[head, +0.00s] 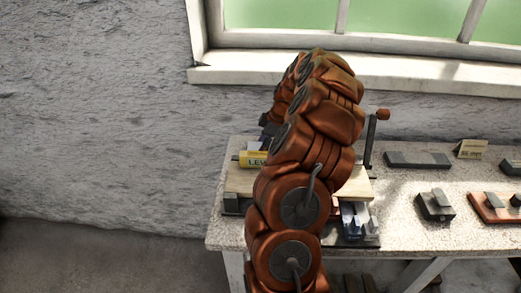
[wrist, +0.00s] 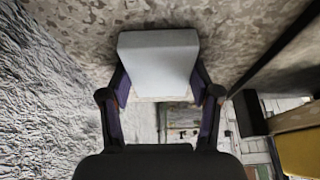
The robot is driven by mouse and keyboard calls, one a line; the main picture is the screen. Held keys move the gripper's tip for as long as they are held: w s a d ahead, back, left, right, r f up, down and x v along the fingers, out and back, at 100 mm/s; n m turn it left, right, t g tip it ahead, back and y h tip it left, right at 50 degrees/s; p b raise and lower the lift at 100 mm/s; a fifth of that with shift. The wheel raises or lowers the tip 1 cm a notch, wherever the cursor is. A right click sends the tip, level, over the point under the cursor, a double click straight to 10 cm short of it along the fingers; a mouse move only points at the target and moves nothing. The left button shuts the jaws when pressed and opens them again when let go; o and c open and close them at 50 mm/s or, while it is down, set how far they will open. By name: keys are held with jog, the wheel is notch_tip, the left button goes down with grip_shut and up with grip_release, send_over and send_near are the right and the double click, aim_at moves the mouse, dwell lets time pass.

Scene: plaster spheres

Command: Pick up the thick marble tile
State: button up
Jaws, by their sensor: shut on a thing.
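In the wrist view, a thick pale grey-white tile (wrist: 158,62) sits between the two fingers of my gripper (wrist: 160,84). The fingers press on its left and right sides, so the gripper is shut on it. The tile's broad face shows toward the camera. In the head view my own arm covers the tile and most of the gripper. I cannot tell from these views whether the tile touches a surface.
The speckled table (head: 407,187) holds a wooden board (head: 240,182), a yellow cylinder (head: 252,160), a dark grey slab (head: 417,160), a dark block (head: 435,205) and a small card (head: 474,149). A rough white wall and a window sill (head: 400,77) stand behind.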

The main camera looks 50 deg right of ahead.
jog(key=c, duration=0.7)
jog(key=shift+r, duration=0.1)
